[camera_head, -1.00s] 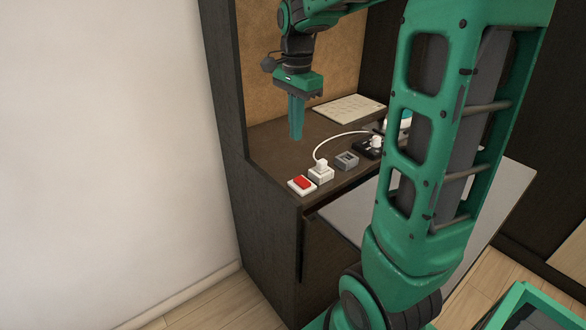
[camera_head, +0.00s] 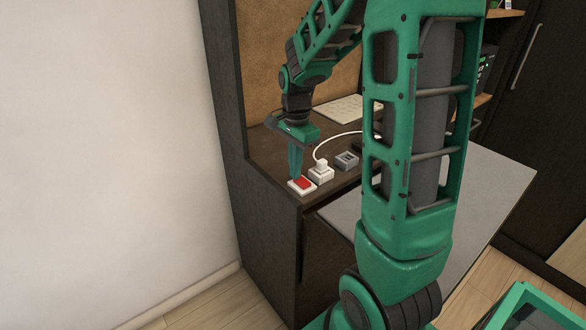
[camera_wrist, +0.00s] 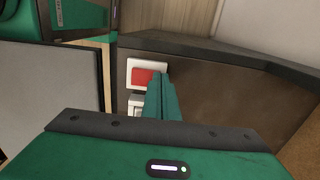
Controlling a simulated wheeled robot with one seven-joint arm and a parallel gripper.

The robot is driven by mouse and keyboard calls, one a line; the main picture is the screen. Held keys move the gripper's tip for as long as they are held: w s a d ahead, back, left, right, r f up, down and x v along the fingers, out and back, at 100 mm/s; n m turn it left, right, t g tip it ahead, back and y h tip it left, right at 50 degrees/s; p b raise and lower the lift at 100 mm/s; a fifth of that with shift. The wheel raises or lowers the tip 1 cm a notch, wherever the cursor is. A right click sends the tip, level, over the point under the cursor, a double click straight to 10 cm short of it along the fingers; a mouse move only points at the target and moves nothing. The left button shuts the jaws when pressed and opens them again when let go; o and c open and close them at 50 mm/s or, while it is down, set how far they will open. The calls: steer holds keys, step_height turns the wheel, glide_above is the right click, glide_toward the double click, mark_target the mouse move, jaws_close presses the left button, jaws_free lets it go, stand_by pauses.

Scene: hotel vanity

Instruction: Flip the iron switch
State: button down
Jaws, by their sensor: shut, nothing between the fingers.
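A red rocker switch in a white frame (camera_head: 303,184) sits at the front left corner of the dark vanity top. It also shows in the wrist view (camera_wrist: 146,77), just beyond my fingertips. My gripper (camera_head: 295,176) is shut and empty, pointing down at the switch's left rear edge. In the wrist view the green fingers (camera_wrist: 160,90) overlap the right part of the red rocker. I cannot tell whether the fingertips touch it. An iron is not clearly visible.
A white plug in a socket (camera_head: 321,173) stands right beside the switch, with a white cord curving behind. A grey box (camera_head: 346,160) lies further right. A pale sheet (camera_head: 340,108) lies at the back. My arm hides the right part of the vanity top.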

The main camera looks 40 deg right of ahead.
steer(key=shift+f, duration=0.15)
steer(key=shift+s, duration=0.1)
stand_by(0.5)
steer(key=shift+s+r, duration=0.45)
steer(key=shift+s, duration=0.15)
step_height(320, 180, up, 14)
steer(key=w, duration=0.2)
stand_by(0.4)
steer(key=shift+f, duration=0.1)
stand_by(0.3)
